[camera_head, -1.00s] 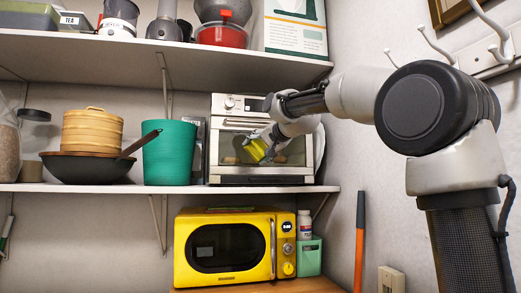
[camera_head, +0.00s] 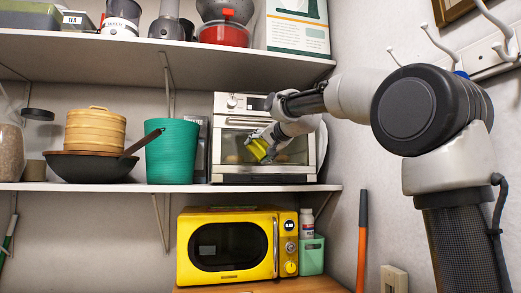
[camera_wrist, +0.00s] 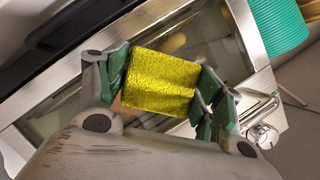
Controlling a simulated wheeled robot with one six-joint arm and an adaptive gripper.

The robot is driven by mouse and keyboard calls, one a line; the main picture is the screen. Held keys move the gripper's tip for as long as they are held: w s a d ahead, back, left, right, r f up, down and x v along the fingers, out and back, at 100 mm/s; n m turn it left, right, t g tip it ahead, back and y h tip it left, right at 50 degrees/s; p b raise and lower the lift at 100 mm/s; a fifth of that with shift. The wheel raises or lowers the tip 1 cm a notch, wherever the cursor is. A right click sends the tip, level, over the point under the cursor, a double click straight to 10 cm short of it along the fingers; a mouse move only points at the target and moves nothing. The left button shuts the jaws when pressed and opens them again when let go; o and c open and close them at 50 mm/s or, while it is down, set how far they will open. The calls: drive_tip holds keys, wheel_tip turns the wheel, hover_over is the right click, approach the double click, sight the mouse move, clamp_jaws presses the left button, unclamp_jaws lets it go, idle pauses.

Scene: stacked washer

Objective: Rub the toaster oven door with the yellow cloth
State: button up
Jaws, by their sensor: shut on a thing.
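The toaster oven (camera_head: 230,174) is silver with a glass door (camera_head: 232,146) and stands on the middle shelf. My gripper (camera_head: 261,148) is in front of the door. It is shut on the yellow cloth (camera_head: 257,150), a small textured pad. In the wrist view the cloth (camera_wrist: 160,83) sits between the two green-padded fingers of my gripper (camera_wrist: 158,90), with the oven's glass door (camera_wrist: 205,38) and metal frame behind it. I cannot tell whether the cloth touches the glass. My arm hides part of the oven's upper right.
A teal bin (camera_head: 170,152) stands left of the oven, beside a black wok (camera_head: 92,168) with a bamboo steamer. A yellow microwave (camera_head: 226,246) is below the middle shelf (camera_head: 120,187). The upper shelf (camera_head: 110,52) overhangs the oven. A wall is close on the right.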

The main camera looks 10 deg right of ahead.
sight(281, 153)
drive_tip(key=shift+w, duration=0.65)
drive_tip(key=shift+d, duration=0.1)
drive_tip(key=shift+s+d, duration=0.1)
drive_tip(key=shift+d, duration=5.05)
drive_tip(key=shift+a, duration=0.1)
drive_tip(key=shift+a, duration=5.15)
